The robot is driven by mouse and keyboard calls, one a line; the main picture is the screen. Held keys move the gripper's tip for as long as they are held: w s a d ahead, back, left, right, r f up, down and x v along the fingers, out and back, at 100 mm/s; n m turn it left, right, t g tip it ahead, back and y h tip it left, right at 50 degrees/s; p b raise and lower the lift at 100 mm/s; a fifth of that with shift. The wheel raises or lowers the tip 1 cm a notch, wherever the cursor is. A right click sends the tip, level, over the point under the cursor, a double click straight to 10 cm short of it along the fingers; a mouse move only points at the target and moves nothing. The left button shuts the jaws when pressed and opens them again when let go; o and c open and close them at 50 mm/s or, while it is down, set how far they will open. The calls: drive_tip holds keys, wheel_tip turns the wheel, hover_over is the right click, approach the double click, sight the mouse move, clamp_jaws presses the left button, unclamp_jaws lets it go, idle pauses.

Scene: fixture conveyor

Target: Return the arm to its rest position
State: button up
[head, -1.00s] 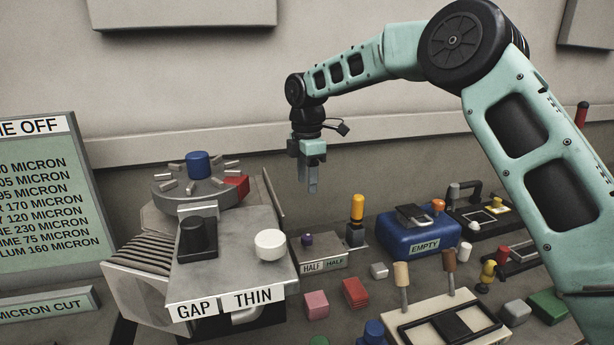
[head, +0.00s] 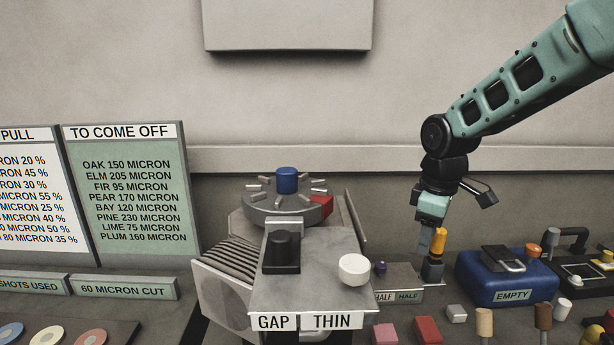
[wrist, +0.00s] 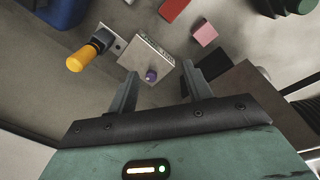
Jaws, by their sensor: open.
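My gripper (head: 426,238) hangs at the end of my mint-green arm, fingers down, over the bench. In the head view it is close to the orange-topped lever (head: 439,241), which overlaps its fingers; I cannot tell how far apart they are in depth. In the wrist view my gripper (wrist: 162,85) has its two dark fingers spread with nothing between them. The grey HALF box (wrist: 146,62) with a purple knob (wrist: 151,75) lies beyond the fingertips, and the orange-topped lever (wrist: 82,58) stands to the left.
The GAP/THIN machine (head: 320,265) with a blue-knobbed dial stands left of my gripper. A blue EMPTY box (head: 480,283) is to the right. Small blocks, including a red block (head: 428,330), lie in front. The wall above the bench is clear apart from a panel (head: 288,22).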

drive_tip(key=s+d+f+m, duration=0.1)
drive_tip(key=s+d+m, duration=0.1)
drive_tip(key=s+m, duration=0.3)
drive_tip(key=s+d+f+m+t, duration=0.1)
drive_tip(key=s+d+f+m, duration=0.15)
drive_tip(key=s, duration=0.45)
drive_tip(key=s+d+m, duration=0.3)
drive_tip(key=s+m, duration=0.1)
drive_tip(key=s, duration=0.2)
drive_tip(key=s+a+r+n+g, duration=0.1)
drive_tip(key=s+a+n, duration=0.3)
drive_tip(key=a, duration=0.5)
drive_tip(key=s+a+n+g, duration=0.1)
drive_tip(key=s+a+n, duration=0.3)
drive_tip(key=s+a, duration=0.5)
drive_tip(key=shift+s+a+r+y, duration=0.2)
drive_tip(key=shift+a+r+y, duration=0.15)
drive_tip(key=shift+y, duration=0.05)
